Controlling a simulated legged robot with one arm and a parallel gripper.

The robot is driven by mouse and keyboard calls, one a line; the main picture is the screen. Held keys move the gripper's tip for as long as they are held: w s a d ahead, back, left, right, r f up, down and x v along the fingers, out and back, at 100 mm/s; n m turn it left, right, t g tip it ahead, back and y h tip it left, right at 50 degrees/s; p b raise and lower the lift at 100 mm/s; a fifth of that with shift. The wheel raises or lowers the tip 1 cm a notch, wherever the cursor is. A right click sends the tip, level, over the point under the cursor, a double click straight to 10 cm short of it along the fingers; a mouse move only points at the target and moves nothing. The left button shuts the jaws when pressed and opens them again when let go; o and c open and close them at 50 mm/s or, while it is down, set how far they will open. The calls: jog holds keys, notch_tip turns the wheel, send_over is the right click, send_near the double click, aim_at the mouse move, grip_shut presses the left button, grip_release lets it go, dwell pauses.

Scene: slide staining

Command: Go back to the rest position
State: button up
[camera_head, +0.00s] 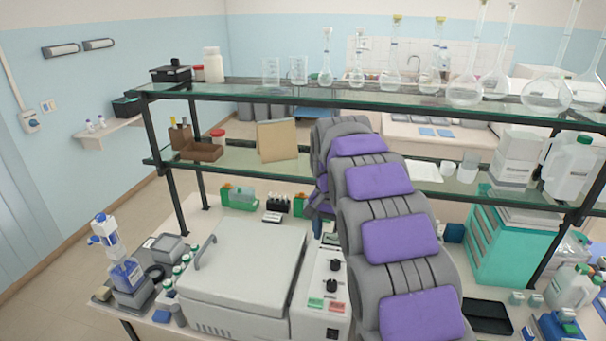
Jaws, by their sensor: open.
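My grey and purple arm (400,240) rises from the bottom right, bends at shelf height and folds down on its far side. My gripper (317,226) is at the lower end of the folded part, small and partly hidden by the arm. It is open, and I see nothing held in it. It hangs above the bench, behind the control panel (322,285) of the white lidded machine (245,265).
Two glass shelves (330,97) on dark posts cross above the bench; the arm passes close in front. Flasks (467,88) line the upper shelf. A blue-white bottle device (125,272) stands left, a teal drawer cabinet (500,250) and black tray (487,316) right.

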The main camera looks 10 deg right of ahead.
jog(key=s+f+n+b, duration=0.2)
jog(key=s+f, duration=0.3)
jog(key=s, duration=0.9)
jog(key=s+f+n+g+b, duration=0.1)
jog(key=s+f+b, duration=0.4)
jog(key=s, duration=0.9)
jog(key=s+d+f+n+b, duration=0.1)
jog(key=s+f+b, duration=0.3)
jog(key=s, duration=1)
jog(key=shift+s+f+n, duration=0.35)
jog(key=shift+f+n, duration=0.05)
jog(key=shift+n, duration=0.5)
